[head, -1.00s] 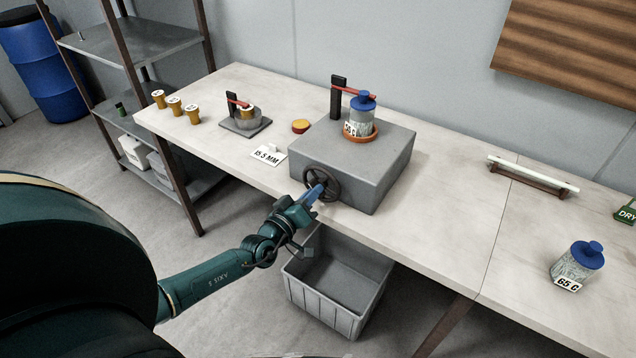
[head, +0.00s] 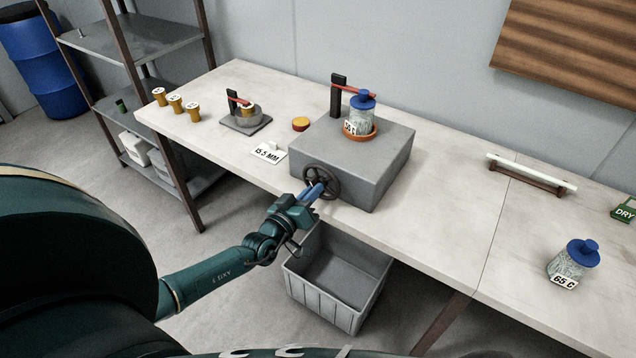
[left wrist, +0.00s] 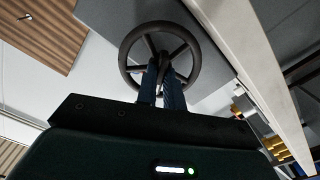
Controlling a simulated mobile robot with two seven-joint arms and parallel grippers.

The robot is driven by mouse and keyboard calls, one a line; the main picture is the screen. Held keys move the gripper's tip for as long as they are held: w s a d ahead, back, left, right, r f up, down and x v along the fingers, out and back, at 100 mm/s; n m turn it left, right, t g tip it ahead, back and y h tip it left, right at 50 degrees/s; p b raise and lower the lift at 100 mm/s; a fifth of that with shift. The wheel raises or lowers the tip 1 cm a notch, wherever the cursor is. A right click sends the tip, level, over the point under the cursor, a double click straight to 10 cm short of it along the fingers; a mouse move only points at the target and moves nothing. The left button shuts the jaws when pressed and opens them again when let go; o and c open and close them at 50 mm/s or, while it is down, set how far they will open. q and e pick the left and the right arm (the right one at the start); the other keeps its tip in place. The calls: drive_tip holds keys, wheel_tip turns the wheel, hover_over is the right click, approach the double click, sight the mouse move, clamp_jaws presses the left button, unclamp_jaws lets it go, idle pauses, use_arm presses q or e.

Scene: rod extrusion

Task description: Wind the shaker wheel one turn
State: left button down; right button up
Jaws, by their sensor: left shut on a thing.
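The shaker is a grey box (head: 372,165) on the bench with a dark spoked wheel (head: 333,177) on its front face. My left gripper (head: 318,188) is at the wheel, its blue fingers shut on part of it. In the left wrist view the fingers (left wrist: 163,88) reach up to the wheel (left wrist: 160,32) near its lower middle; the exact part gripped is hard to see. A jar with a blue lid (head: 361,113) stands in an orange ring on top of the box, under a red clamp arm (head: 352,88). My right gripper is not in view.
A grey open bin (head: 340,312) stands on the floor below the wheel. A second blue-lidded jar (head: 573,266) marked 65 C stands at the right. Several amber vials (head: 176,104) and a small clamp stand (head: 243,122) are at the left. Bench front right of the box is clear.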

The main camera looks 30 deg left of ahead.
use_arm(q)
drive_tip(key=shift+m+p, duration=0.6)
drive_tip(key=shift+m, duration=0.4)
drive_tip(key=shift+m, duration=0.9)
drive_tip(key=c, duration=1.4)
unclamp_jaws()
drive_tip(key=shift+c, duration=0.2)
